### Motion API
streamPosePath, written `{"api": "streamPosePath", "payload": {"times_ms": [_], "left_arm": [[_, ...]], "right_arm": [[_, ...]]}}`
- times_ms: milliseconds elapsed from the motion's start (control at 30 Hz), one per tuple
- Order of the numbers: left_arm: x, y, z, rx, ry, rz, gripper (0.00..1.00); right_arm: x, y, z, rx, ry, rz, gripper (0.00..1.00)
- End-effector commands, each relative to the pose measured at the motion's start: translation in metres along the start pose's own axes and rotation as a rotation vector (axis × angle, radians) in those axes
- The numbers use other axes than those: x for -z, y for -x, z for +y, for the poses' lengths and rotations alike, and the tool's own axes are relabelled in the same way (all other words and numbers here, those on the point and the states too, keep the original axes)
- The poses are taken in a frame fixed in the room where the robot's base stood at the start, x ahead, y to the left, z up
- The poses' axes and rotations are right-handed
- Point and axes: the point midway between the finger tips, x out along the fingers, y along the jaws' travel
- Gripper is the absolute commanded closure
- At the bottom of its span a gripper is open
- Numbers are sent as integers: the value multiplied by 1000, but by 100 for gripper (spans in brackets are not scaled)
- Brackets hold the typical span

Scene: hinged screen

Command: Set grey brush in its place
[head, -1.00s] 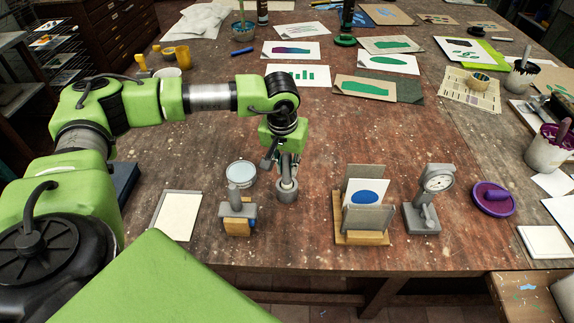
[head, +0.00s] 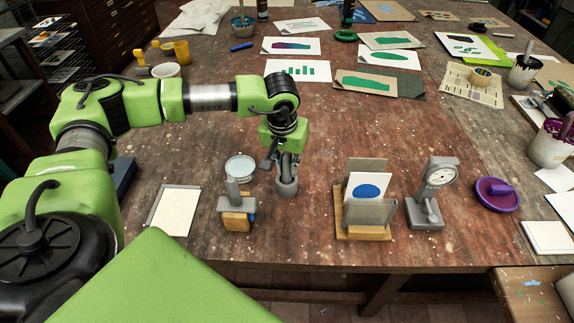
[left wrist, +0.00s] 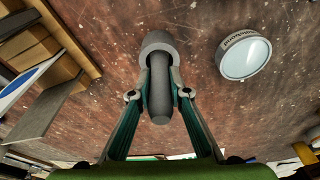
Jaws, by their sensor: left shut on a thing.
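My left gripper (head: 287,163) points down over the front of the table. Its fingers (left wrist: 158,92) are shut on the dark grey upright handle of the grey brush (left wrist: 159,105). The handle rises from a lighter grey round part (left wrist: 157,43), which shows in the head view as a short grey cylinder (head: 286,188) at table level. I cannot tell whether this round part is the brush's own head or a separate holder. Any gap under it is hidden. My right gripper is in neither view.
Left of the gripper are a round pale-topped tin (head: 240,168) and a grey tool on a wooden block (head: 238,221). To the right are a wooden rack with cards (head: 362,233), a dial gauge (head: 437,180) and a purple dish (head: 497,203). Bare table lies behind the gripper.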

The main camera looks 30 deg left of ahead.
Motion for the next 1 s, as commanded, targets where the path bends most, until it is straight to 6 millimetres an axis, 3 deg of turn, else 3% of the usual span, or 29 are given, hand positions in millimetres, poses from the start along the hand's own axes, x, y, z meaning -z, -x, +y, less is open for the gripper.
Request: {"api": "streamPosePath", "payload": {"times_ms": [33,67,133,567,1000], "left_arm": [[0,0,0,0,0,0,100],[0,0,0,0,0,0,80],[0,0,0,0,0,0,63],[1,6,0,-1,1,1,63],[1,91,0,-2,0,3,63]], "right_arm": [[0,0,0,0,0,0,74],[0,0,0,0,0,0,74],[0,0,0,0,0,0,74],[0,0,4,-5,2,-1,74],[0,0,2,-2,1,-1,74]]}}
